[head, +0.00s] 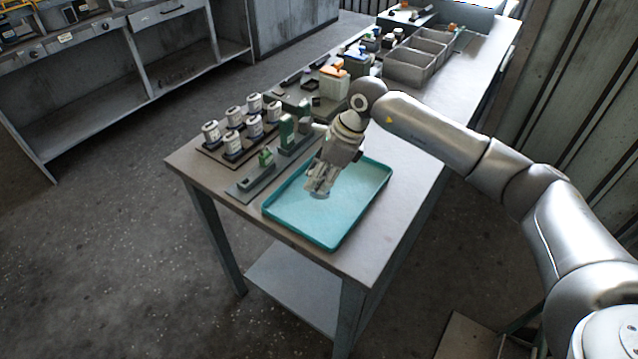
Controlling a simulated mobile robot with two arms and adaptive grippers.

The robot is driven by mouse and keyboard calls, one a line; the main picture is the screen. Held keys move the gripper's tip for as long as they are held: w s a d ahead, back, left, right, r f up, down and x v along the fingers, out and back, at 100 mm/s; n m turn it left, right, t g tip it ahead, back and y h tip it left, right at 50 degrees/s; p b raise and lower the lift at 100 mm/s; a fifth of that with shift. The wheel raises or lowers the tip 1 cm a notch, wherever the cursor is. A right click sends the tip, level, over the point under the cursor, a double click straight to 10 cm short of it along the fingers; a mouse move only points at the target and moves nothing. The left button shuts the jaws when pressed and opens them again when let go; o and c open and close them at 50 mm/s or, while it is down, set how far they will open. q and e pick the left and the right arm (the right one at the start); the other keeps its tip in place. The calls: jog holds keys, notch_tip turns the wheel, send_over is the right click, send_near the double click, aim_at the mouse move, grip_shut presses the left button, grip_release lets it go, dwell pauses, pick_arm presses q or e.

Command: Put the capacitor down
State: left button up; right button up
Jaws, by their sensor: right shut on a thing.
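I cannot tell whether that thing touches the tray floor. The visible tray floor looks otherwise empty. Several white capacitors with dark labels stand upright in a dark rack (207,153) at the table's left; the nearest capacitor (232,145) is at the rack's front. My left gripper is not in view.
Between rack and tray stand green parts (286,130) and a grey fixture with a green piece (265,158). Grey bins (408,66) and a pale container with orange items (334,81) stand farther back. The bench (405,215) is clear right of the tray.

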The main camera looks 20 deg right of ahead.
notch_tip(320, 180, down, 3)
jog(key=shift+w+f+p, duration=0.1)
jog(key=shift+p, duration=0.3)
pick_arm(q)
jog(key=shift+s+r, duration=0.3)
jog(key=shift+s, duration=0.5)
pick_arm(e)
jog(key=shift+f, duration=0.1)
jog(key=shift+f, duration=0.1)
jog(key=o, duration=0.9)
jog(key=shift+c, duration=0.2)
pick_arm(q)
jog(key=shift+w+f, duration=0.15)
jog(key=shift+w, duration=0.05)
